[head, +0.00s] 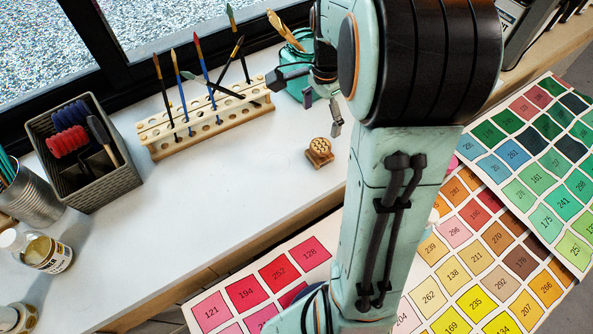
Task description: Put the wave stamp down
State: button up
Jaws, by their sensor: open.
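A small brown wooden stamp (319,152) sits on the white counter, close to its front edge. Its upper face is round, pale and patterned; the pattern is too small to tell whether it is waves. It is the only stamp I make out. My gripper (322,113) is open, with its fingers apart and nothing visible between them. It hangs above and just behind the stamp in the picture, apart from it. My arm hides part of the gripper and the counter to the right.
A wooden brush rack (205,122) stands behind left, with several brushes upright and leaning. A teal pot (294,78) with brushes is right behind my gripper. A grey bin (85,150), a tin (32,195) and a jar (45,251) stand left. The counter's middle is clear.

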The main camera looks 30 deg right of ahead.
jog(key=s+a+r+n, duration=0.3)
jog(key=s+a+n, duration=1.4)
jog(key=a+n, duration=0.1)
jog(key=shift+a+n+y, duration=0.3)
jog(key=shift+y, duration=0.1)
